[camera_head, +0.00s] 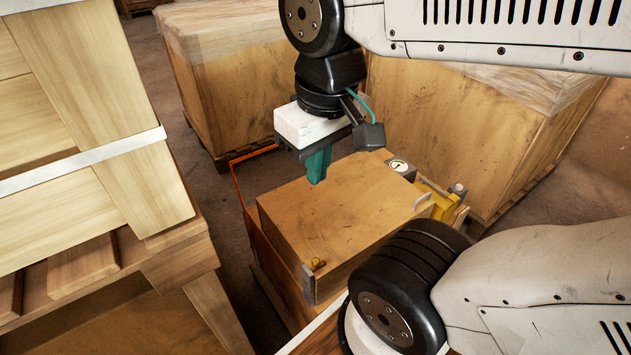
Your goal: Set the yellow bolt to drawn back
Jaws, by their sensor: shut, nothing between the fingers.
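A yellow fitting (440,201), which looks like the yellow bolt, is at the right end of a wooden box (330,215). A grey round knob (458,188) shows at its right. My arm partly covers the area in front of it, and I cannot tell how far the bolt is slid. My gripper (317,180) has teal fingers that point down. It is shut and empty above the box's far left part, well to the left of the yellow fitting and apart from it.
A light curved handle (422,201) and a dial gauge (399,166) are near the yellow fitting. A small brass-coloured latch (317,265) is at the box's near corner. Large wrapped crates stand behind. Stacked wooden crates (80,130) fill the left side.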

